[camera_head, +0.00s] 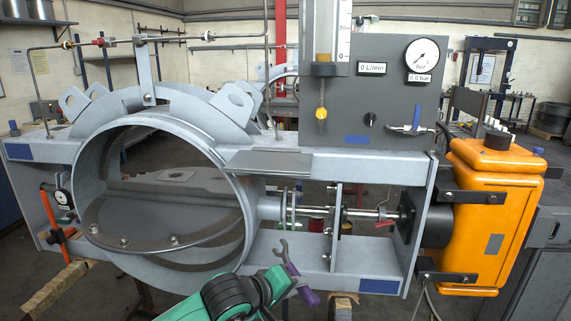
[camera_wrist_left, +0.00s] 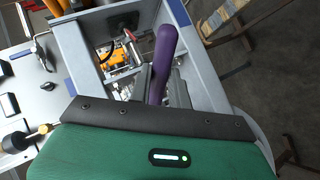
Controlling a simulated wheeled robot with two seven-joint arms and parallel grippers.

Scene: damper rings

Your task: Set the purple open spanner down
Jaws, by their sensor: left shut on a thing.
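The purple open spanner (camera_head: 309,297) shows at the bottom middle of the head view, its grey open jaw pointing up. My left gripper (camera_head: 286,278), on a green arm, is shut on the spanner. In the left wrist view the purple handle (camera_wrist_left: 163,55) of the spanner sticks out from between the fingers of my left gripper (camera_wrist_left: 160,88). The spanner is in front of the grey frame's lower beam; I cannot tell whether it touches anything there. My right gripper is not in view.
A large grey damper ring (camera_head: 90,185) stands left in the grey frame (camera_head: 365,268). A shaft (camera_head: 345,212) runs right from it to an orange actuator box (camera_head: 490,215). A gauge panel (camera_head: 385,90) stands above. Wooden blocks (camera_head: 55,285) lie below at left.

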